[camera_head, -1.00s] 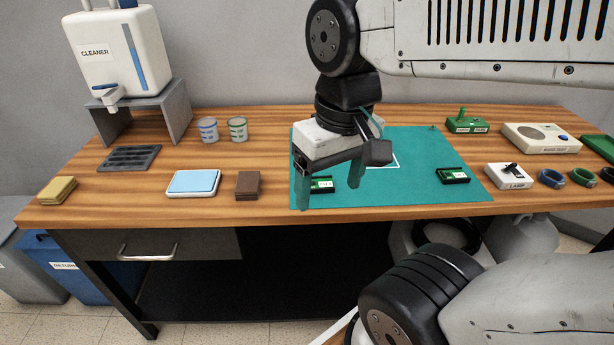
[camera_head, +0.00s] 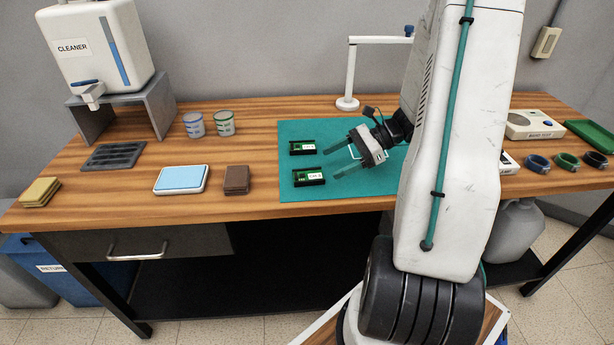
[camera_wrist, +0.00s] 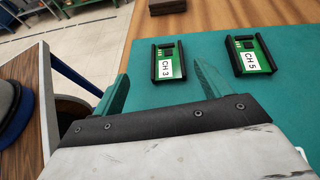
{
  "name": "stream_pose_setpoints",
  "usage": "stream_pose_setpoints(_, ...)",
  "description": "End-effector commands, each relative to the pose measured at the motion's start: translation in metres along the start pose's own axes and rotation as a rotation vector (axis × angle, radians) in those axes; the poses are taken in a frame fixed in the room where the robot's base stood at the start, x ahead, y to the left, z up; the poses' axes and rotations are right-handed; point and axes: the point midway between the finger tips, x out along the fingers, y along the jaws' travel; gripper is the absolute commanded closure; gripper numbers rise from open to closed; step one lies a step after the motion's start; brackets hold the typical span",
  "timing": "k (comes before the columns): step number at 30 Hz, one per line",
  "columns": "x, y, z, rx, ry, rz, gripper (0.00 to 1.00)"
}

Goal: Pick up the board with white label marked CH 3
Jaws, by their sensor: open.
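The board marked CH 3 (camera_wrist: 168,65) lies on the teal mat in the wrist view, green with a white label and black side rails. In the head view it is the nearer of two boards (camera_head: 309,177) at the mat's left. The board marked CH 5 (camera_wrist: 250,57) lies to its right in the wrist view, and behind it in the head view (camera_head: 302,147). My gripper (camera_head: 330,165) is open and empty, its teal fingers pointing left just right of the boards. In the wrist view the CH 3 board appears between and beyond the fingertips.
The teal mat (camera_head: 290,204) lies near the front edge of the wooden table (camera_head: 140,212). A white lamp stand (camera_head: 347,103) stands behind. My arm covers the mat's right part.

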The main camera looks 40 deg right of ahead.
Motion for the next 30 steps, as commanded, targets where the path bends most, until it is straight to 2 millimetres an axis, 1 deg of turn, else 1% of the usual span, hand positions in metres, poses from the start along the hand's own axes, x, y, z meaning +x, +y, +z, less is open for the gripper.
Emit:
stream_pose_setpoints(1,-0.004,-0.002,-0.010,0.031,-0.016,-0.025,0.24)
stream_pose_setpoints(3,-0.006,-0.005,-0.016,0.056,-0.030,-0.048,0.24)
stream_pose_setpoints(5,-0.004,-0.006,-0.019,0.068,-0.036,-0.056,0.24)
stream_pose_setpoints(14,0.030,-0.007,-0.017,0.069,-0.038,-0.056,0.24)
stream_pose_setpoints(18,0.052,-0.007,-0.014,0.070,-0.037,-0.055,0.24)
stream_pose_setpoints(21,0.064,-0.008,-0.014,0.069,-0.037,-0.056,0.24)
stream_pose_setpoints(24,0.069,-0.009,-0.014,0.068,-0.036,-0.057,0.24)
stream_pose_setpoints(30,0.070,-0.009,-0.014,0.068,-0.036,-0.058,0.24)
